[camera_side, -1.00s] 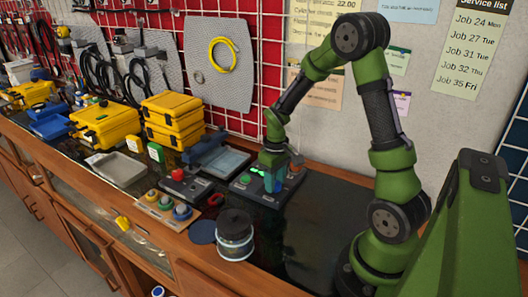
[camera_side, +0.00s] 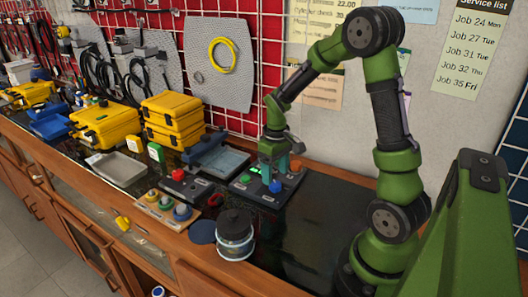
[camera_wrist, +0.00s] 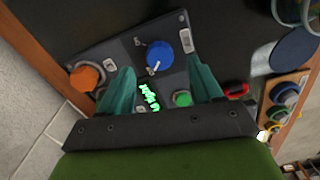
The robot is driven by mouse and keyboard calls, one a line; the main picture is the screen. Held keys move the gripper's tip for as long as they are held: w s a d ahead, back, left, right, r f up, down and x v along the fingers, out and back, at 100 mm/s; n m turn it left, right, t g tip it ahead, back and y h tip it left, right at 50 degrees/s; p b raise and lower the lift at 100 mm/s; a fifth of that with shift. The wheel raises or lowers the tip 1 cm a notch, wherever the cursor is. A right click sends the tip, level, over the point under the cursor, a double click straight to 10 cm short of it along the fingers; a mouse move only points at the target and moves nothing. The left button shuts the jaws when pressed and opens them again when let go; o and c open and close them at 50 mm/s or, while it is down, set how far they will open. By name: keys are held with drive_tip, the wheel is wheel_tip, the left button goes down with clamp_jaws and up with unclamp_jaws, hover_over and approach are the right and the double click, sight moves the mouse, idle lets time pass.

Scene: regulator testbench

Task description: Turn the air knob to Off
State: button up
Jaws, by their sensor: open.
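The control panel (camera_side: 262,200) lies on the dark bench top below my gripper (camera_side: 276,170). It carries a blue knob (camera_side: 275,186), which also shows in the wrist view (camera_wrist: 160,56), an orange knob (camera_wrist: 86,77), a green knob (camera_wrist: 182,98) and a lit green display (camera_wrist: 149,97). The labels are too small to read, so I cannot tell which knob is the air knob. The blue knob has a pale pointer on its lower-left side in the wrist view. My gripper (camera_wrist: 161,82) is open, its teal fingers apart above the panel, with nothing between them.
A grey tray (camera_side: 225,160) lies behind. The bench right of the panel is clear.

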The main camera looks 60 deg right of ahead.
sight(274, 183)
wheel_tip(274, 183, up, 13)
drive_tip(key=shift+r, duration=0.2)
idle(0.3)
drive_tip(key=s+a+r+m+t+y, duration=0.1)
drive_tip(key=s+a+r+t, duration=0.1)
drive_tip(key=a, duration=0.6)
drive_tip(key=s+a+r+m+t+y, duration=0.1)
drive_tip(key=s+a+r+t, duration=0.1)
drive_tip(key=s+a+t, duration=0.3)
drive_tip(key=s+a, duration=0.2)
drive_tip(key=a, duration=0.2)
drive_tip(key=shift+s, duration=0.15)
drive_tip(key=shift+a, duration=0.1)
